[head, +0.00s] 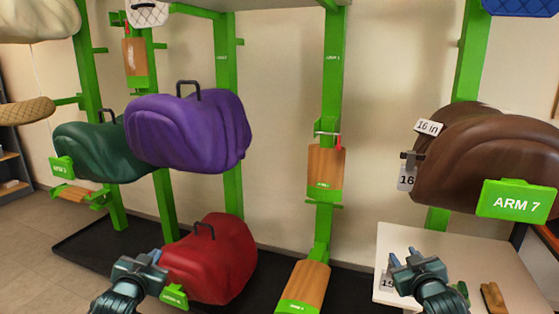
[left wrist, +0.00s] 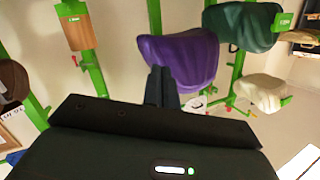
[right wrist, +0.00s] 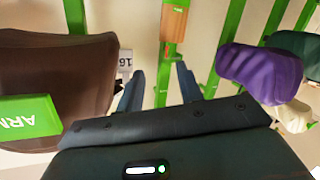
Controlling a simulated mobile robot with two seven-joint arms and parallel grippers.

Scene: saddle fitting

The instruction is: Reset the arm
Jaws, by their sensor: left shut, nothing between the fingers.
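My left gripper (head: 152,256) is at the lower left of the head view, in front of the red covered saddle (head: 215,262). Its fingers are together and empty, as the left wrist view (left wrist: 162,86) also shows. My right gripper (head: 404,256) is at the lower right, in front of the white table (head: 460,250). Its fingers stand apart with nothing between them, as in the right wrist view (right wrist: 160,88). A wooden rack arm (head: 325,168) on the middle green post is bare and folded down. A lower wooden arm (head: 304,286) is also bare.
A purple covered saddle (head: 190,130) and a green one (head: 95,150) hang at the left. A brown saddle (head: 490,160) with tags sits at the right behind the ARM 7 sign (head: 515,202). Small items lie on the table. A black floor mat (head: 100,250) runs below the racks.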

